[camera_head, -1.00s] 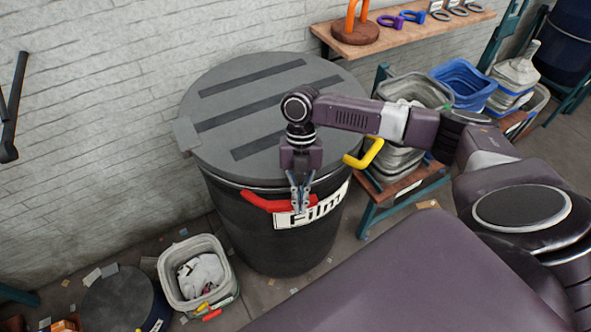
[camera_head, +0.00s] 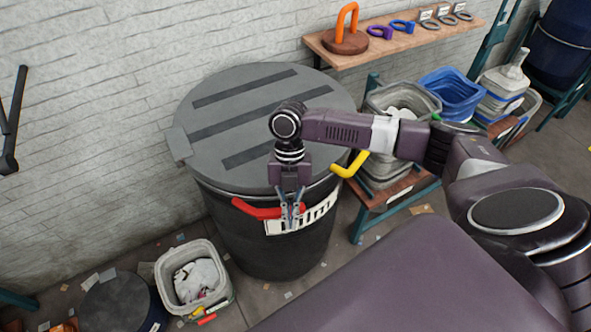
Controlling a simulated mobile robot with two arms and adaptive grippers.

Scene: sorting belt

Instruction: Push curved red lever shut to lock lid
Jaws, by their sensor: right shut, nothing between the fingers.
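The curved red lever (camera_head: 256,210) sits on the front rim of a dark drum with a grey lid (camera_head: 262,100). The lid lies flat on the drum and has three dark strips. My right gripper (camera_head: 291,222) is shut and empty, pointing down at the lever's right end, in front of the white "Film" label (camera_head: 318,213). The fingers overlap the lever in the picture; I cannot tell whether they touch it. They hide part of the lever and the label. A yellow handle (camera_head: 350,164) stands out at the drum's right side. My left gripper is not in view.
A shelf (camera_head: 425,43) with an orange loop and coloured rings is at the upper right. Grey and blue bins (camera_head: 452,92) stand right of the drum. A small grey bin (camera_head: 163,290) stands on the littered floor at lower left. A white brick wall is behind.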

